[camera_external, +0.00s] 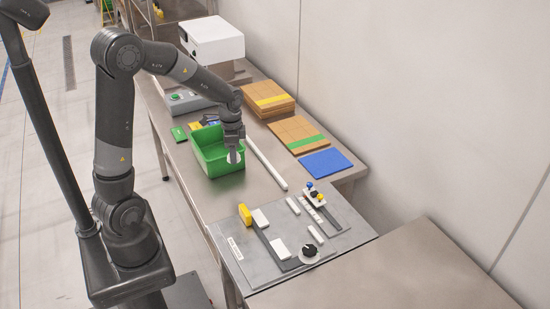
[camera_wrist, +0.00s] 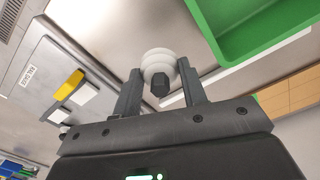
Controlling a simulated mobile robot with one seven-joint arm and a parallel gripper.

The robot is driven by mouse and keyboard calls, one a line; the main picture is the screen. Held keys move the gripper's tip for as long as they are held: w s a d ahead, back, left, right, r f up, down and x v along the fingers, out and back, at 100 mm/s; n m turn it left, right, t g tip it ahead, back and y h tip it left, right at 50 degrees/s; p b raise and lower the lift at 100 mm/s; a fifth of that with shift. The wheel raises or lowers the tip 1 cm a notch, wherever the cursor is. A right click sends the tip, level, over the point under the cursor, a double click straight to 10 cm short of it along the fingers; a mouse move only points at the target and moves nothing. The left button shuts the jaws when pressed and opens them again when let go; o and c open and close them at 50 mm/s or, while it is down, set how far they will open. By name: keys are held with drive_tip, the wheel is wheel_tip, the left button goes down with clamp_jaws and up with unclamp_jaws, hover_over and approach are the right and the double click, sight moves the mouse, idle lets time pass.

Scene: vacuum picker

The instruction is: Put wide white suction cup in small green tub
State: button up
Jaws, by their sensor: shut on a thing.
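My gripper (camera_external: 236,150) is shut on the wide white suction cup (camera_wrist: 158,58). In the wrist view the cup sits between my two fingers (camera_wrist: 160,82), with its dark stem towards the camera. In the outside view the cup (camera_external: 234,158) shows pale at the fingertips, partly hidden by them. The small green tub (camera_external: 207,166) stands on the steel bench. My gripper overlaps the tub's right side in the outside view. In the wrist view the tub (camera_wrist: 235,48) is at the upper right, and the cup shows just outside its outline.
A grey plate (camera_external: 235,268) at the near end carries a yellow block (camera_external: 245,214), white blocks, a black-and-white round piece (camera_external: 310,250) and a small rack (camera_external: 315,196). A white bar (camera_external: 266,164) lies right of the tub. Cardboard stacks (camera_external: 298,134) and a blue pad (camera_external: 326,163) lie behind.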

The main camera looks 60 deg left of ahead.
drive_tip(key=a, duration=0.6)
approach(217, 152)
drive_tip(key=d, duration=0.1)
drive_tip(key=s+d+f, duration=0.1)
drive_tip(key=d, duration=0.1)
drive_tip(key=d+f, duration=0.1)
drive_tip(key=shift+s+d+f, duration=0.15)
drive_tip(key=shift+f, duration=2.05)
drive_tip(key=o, duration=0.9)
drive_tip(key=shift+o, duration=0.2)
wheel_tip(217, 152, up, 12)
drive_tip(key=shift+r, duration=0.1)
